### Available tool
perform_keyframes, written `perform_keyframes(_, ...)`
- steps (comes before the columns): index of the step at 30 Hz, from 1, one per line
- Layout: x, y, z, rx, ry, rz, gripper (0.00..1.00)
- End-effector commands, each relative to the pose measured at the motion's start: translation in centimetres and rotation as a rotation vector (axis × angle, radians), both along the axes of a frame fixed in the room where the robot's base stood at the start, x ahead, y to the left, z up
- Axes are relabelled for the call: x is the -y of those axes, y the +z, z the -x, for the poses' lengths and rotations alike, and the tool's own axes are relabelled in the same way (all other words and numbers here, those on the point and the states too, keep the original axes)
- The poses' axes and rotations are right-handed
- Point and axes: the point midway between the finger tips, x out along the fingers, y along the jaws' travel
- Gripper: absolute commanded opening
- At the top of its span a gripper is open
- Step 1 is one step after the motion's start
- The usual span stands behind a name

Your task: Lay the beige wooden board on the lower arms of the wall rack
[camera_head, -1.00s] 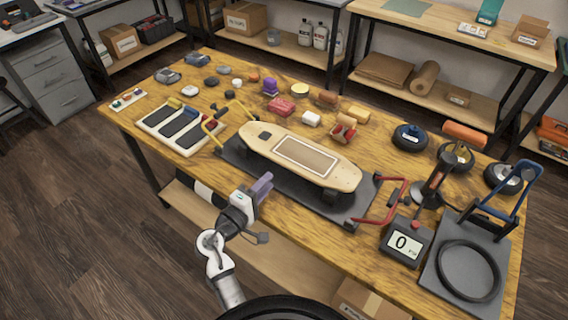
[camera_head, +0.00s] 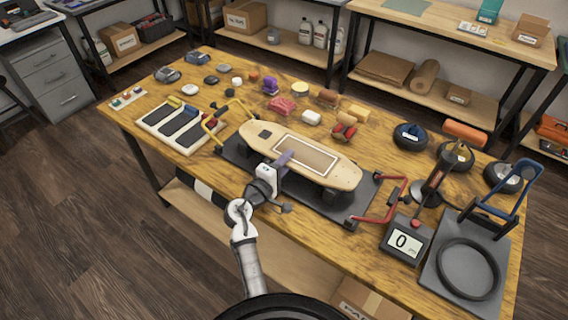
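The beige wooden board (camera_head: 325,176) is a skateboard deck with a darker framed panel on top. It rests on a dark mat (camera_head: 234,154) on the wooden workbench, between a yellow clamp frame and a red one. No wall rack is in view.
The yellow clamp frame (camera_head: 212,128) stands left of the board and the red clamp frame (camera_head: 391,199) right. A scale (camera_head: 405,240) and a grey stand with a black ring (camera_head: 468,270) are further right. Several small blocks and wheels lie behind the board.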

Motion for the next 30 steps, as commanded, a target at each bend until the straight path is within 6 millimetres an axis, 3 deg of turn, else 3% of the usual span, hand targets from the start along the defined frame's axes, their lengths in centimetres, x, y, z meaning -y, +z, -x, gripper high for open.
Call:
perform_keyframes(7, 0.03, 0.0, -0.03, 0.0, 0.0, 0.0, 0.27)
perform_keyframes(19, 0.01, -0.01, -0.01, 0.0, 0.0, 0.0, 0.0)
perform_keyframes(30, 0.0, 0.58, -0.02, 0.002, 0.0, 0.0, 0.0)
